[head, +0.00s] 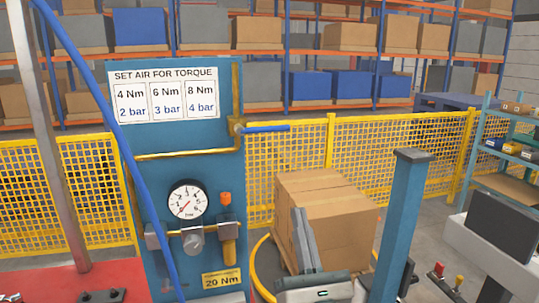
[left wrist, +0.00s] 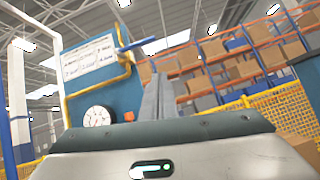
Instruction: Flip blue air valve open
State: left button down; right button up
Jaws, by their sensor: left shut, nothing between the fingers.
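The blue air valve handle (head: 265,128) sticks out level to the right from the yellow pipe (head: 236,100) on the blue panel (head: 130,145). In the left wrist view the handle (left wrist: 137,44) shows above and left of the fingers, with the yellow pipe behind it. My left gripper (head: 300,212) is shut and empty, in front of the cardboard box, below and right of the handle and apart from it. Its fingers (left wrist: 158,78) point up and forward in the left wrist view. My right gripper is in neither view.
A round pressure gauge (head: 187,200) and regulator parts (head: 193,240) sit low on the panel. A cardboard box (head: 340,205) stands right of it, and a blue post (head: 405,215) stands further right. Yellow mesh fence (head: 375,150) and racks lie behind. A blue hose (head: 110,125) crosses at left.

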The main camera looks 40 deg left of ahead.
aim_at(263, 128)
pick_arm(q)
jog(key=r+n, duration=0.1)
jog(key=s+a+r+n+g, duration=0.1)
jog(key=a+n+y, duration=0.1)
jog(key=shift+s+r+n+g, duration=0.3)
jog(key=shift+r+g, duration=0.1)
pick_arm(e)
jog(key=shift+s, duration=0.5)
pick_arm(q)
jog(key=shift+w+a, duration=0.1)
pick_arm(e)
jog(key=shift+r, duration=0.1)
